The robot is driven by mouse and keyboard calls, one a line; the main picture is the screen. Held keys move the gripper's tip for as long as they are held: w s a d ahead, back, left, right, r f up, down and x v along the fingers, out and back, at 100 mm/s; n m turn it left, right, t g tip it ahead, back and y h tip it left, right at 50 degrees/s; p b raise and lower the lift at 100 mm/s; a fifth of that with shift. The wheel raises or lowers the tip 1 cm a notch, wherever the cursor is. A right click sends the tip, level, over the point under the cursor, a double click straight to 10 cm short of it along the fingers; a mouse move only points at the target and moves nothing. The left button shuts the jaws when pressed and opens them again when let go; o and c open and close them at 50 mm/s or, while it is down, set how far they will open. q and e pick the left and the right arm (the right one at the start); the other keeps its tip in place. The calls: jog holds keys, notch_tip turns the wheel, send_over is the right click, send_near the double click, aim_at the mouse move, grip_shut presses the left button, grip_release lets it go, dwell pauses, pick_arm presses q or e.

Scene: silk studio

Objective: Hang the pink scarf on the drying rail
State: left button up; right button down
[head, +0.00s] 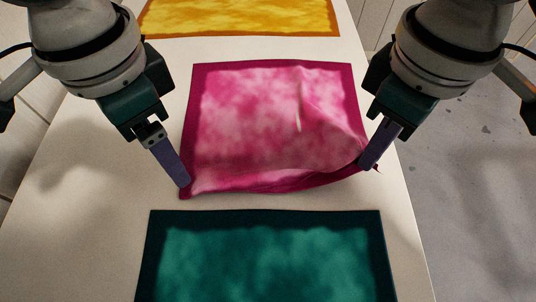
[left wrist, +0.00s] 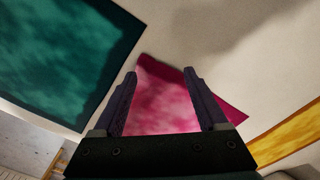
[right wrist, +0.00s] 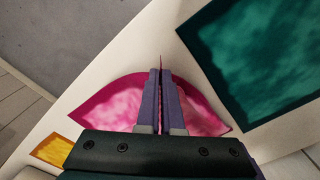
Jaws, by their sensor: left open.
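The pink scarf (head: 255,115) lies on the white table with a dark magenta border. Its near right corner is lifted and creased, and a fold runs up its right half. My right gripper (head: 369,165) is shut on that near right corner; in the right wrist view the closed fingers (right wrist: 161,75) pinch a thin strip of the scarf (right wrist: 110,100). My left gripper (head: 184,188) is at the near left corner of the scarf. In the left wrist view its fingers (left wrist: 160,85) stand open with the scarf (left wrist: 165,105) between and beyond them. The drying rail is not in view.
A teal scarf (head: 265,260) lies flat on the table nearer to me. A yellow-orange scarf (head: 240,15) lies flat at the far end. Bare white table (head: 80,200) shows at the left, and grey floor (head: 475,200) lies beyond the right edge.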

pick_arm(q)
jog(key=o, duration=0.4)
notch_tip(320, 180, up, 6)
jog(key=p, duration=0.6)
jog(key=shift+f+p, duration=0.25)
jog(key=shift+p, duration=0.1)
pick_arm(e)
notch_tip(320, 180, up, 7)
jog(key=shift+f, duration=0.2)
pick_arm(q)
notch_tip(320, 180, up, 12)
jog(key=p, duration=0.2)
pick_arm(e)
notch_tip(320, 180, up, 2)
jog(key=shift+r, duration=0.2)
